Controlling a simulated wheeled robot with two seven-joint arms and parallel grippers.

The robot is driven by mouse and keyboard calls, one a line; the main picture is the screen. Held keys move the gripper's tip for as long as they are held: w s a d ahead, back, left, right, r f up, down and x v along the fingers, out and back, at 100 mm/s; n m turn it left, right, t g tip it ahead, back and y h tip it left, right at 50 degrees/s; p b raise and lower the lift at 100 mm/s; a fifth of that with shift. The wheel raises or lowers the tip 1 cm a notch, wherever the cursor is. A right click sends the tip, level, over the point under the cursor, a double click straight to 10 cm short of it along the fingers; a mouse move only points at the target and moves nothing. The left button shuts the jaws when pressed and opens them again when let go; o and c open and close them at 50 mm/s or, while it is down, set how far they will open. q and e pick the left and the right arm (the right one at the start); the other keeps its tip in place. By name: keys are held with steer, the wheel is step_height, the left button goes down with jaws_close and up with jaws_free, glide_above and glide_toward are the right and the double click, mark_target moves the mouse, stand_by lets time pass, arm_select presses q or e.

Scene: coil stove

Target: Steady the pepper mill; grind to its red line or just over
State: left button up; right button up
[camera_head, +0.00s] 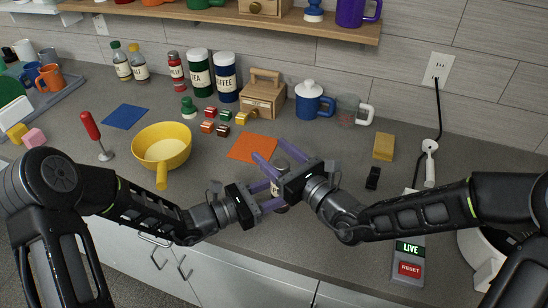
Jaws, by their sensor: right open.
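The pepper mill (276,188) stands near the counter's front edge, mostly hidden by my grippers. A pale label and a bit of its lower body show. My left gripper (272,196) comes in from the left with its purple fingers on either side of the mill's body, and it looks shut on it. My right gripper (277,156) is open above the mill, its purple fingers spread and pointing up and left. The mill's top is hidden behind the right gripper. The red line and the level of ground pepper cannot be made out.
A yellow pan (162,144) stands left, beside a red-handled tool (92,128). An orange mat (253,148) lies behind the mill. Canisters, a wooden box (264,100) and a blue mug (309,104) line the back. A box reading LIVE and RESET (409,252) lies right.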

step_height(320, 180, up, 8)
steer(key=shift+r, duration=0.25)
stand_by(0.5)
steer(key=w+d+f+n+y, duration=0.3)
steer(key=w+d+y, duration=0.1)
steer(key=w+d, duration=0.4)
steer(key=s+d+f+n+g+y, duration=0.2)
steer(key=s+f+n+g, duration=0.5)
steer(key=g, duration=0.7)
steer(key=s+d, duration=0.1)
steer(key=s, duration=0.1)
steer(key=shift+s+f, duration=0.3)
steer(key=shift+s, duration=0.05)
steer(key=shift+a, duration=0.15)
